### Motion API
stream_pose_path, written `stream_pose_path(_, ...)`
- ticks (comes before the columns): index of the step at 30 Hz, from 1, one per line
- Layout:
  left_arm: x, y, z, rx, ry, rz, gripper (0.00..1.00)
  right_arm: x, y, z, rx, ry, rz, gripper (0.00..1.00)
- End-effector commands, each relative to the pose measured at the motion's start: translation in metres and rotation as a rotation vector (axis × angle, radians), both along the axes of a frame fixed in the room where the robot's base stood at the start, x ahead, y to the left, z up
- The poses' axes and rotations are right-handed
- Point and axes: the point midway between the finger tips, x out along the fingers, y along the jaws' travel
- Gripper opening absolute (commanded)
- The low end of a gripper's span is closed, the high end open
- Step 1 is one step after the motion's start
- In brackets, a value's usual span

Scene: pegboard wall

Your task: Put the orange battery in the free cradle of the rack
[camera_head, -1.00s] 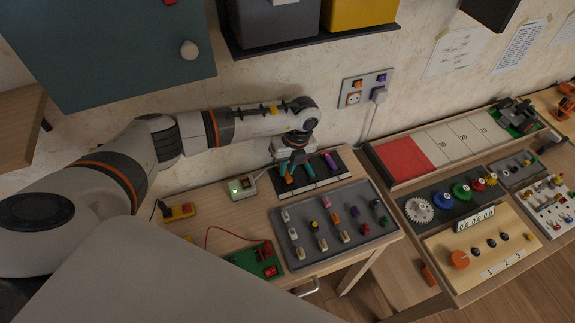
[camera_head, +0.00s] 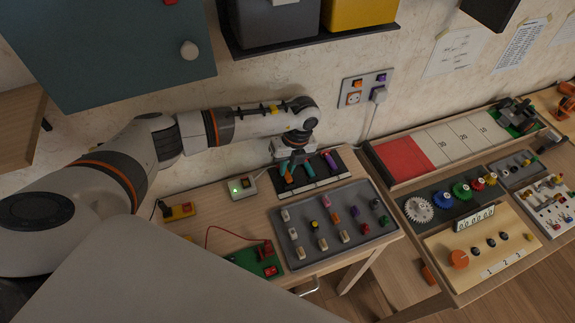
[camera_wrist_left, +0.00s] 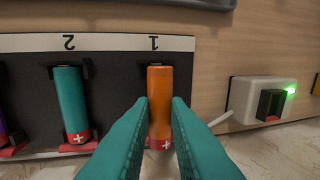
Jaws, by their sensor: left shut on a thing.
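The orange battery (camera_wrist_left: 160,92) is between the teal fingers of my left gripper (camera_wrist_left: 161,104) in the left wrist view. The gripper is shut on it. The battery lines up with cradle 1 of the black rack (camera_wrist_left: 110,75), its red plus end towards my wrist. I cannot tell whether it is fully seated or slightly above the cradle. A teal battery (camera_wrist_left: 70,100) lies in cradle 2, and a purple battery (camera_wrist_left: 3,132) shows at the left edge. In the head view my left gripper (camera_head: 296,168) is over the left end of the rack (camera_head: 318,186). My right gripper is not in view.
A small box with a green light (camera_head: 242,186) stands just left of the rack. A grey tray with several pegs and blocks (camera_head: 345,248) lies in front of it. A green board with a red wire (camera_head: 250,264) is nearer me. The wall is close behind.

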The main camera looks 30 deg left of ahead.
Motion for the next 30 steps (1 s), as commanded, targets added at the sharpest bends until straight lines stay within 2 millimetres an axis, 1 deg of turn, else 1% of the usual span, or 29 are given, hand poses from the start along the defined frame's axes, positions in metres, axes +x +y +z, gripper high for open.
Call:
stream_pose_path(8,0.0,0.0,-0.002,0.0,0.0,0.0,0.0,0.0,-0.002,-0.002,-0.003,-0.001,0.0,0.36)
stream_pose_path(28,0.0,0.0,-0.019,0.0,0.0,0.0,0.0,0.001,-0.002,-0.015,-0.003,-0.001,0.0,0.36)
stream_pose_path(29,0.0,0.0,-0.019,0.0,0.0,0.0,0.17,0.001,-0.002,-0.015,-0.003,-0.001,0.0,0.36)
stream_pose_path(30,0.0,0.0,-0.018,0.0,0.0,0.0,0.23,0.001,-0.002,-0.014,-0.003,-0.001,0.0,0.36)
